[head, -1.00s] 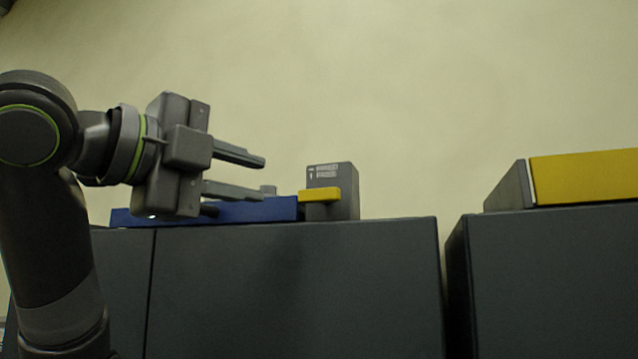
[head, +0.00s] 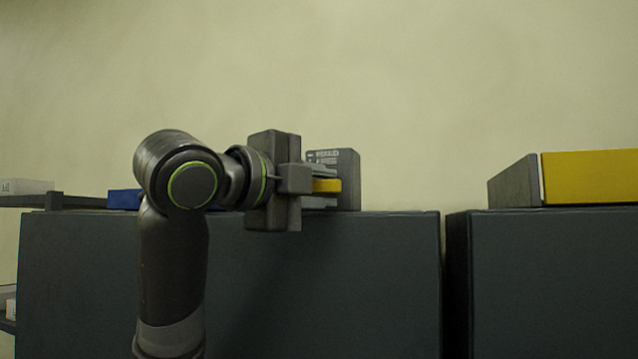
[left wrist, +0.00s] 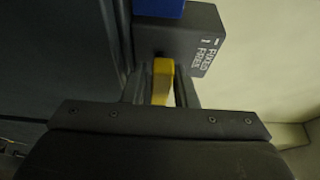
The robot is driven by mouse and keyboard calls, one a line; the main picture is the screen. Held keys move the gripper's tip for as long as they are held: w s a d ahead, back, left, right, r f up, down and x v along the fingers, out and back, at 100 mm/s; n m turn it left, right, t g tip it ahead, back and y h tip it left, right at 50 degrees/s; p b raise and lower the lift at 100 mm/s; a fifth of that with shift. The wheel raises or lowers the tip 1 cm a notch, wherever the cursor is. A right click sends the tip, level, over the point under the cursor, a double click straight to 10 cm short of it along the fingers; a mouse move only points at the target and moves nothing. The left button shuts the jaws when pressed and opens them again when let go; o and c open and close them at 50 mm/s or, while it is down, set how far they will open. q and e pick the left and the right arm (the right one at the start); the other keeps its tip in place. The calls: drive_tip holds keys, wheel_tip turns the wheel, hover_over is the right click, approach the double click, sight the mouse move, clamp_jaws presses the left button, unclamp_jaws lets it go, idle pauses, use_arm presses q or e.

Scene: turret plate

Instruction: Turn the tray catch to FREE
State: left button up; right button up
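The tray catch is a dark grey block (head: 348,178) on top of a dark cabinet, with a yellow lever (head: 327,186) pointing left along its front. The block (left wrist: 178,42) shows two lines of white lettering in the left wrist view, apparently FIXED and FREE. My left gripper (head: 325,187) reaches in from the left, one finger above and one below the lever. In the left wrist view the yellow lever (left wrist: 163,72) lies between the fingers, with what look like narrow gaps on both sides. The gripper looks open around it. My right gripper is not in view.
A blue piece (head: 123,199) lies behind my arm on the cabinet (head: 320,280). A second cabinet (head: 550,285) stands to the right across a narrow gap, with a yellow-faced box (head: 592,177) on it. A shelf (head: 60,201) with a pale box is at left.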

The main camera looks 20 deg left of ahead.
use_arm(q)
clamp_jaws()
drive_tip(key=shift+f+n+b, duration=0.1)
drive_tip(key=shift+n+b, duration=0.2)
drive_tip(key=shift+b, duration=0.3)
drive_tip(key=n+t+y+b, duration=0.1)
drive_tip(key=n+b, duration=0.3)
drive_tip(key=n+t+y+b, duration=0.1)
drive_tip(key=n+t+b, duration=0.1)
drive_tip(key=n+b, duration=0.3)
drive_tip(key=n+t+b, duration=0.2)
drive_tip(key=n+b, duration=0.2)
drive_tip(key=n, duration=0.1)
drive_tip(key=shift+f+y, duration=0.15)
drive_tip(key=shift+y, duration=0.25)
drive_tip(key=n+y+b, duration=0.1)
drive_tip(key=n, duration=0.1)
drive_tip(key=n+y+b, duration=0.1)
drive_tip(key=n+b, duration=0.1)
drive_tip(key=shift+n+t, duration=0.3)
drive_tip(key=shift+t, duration=0.1)
drive_tip(key=shift+r+n+y+b, duration=0.2)
drive_tip(key=shift+n+y+b, duration=0.55)
drive_tip(key=shift+n, duration=0.85)
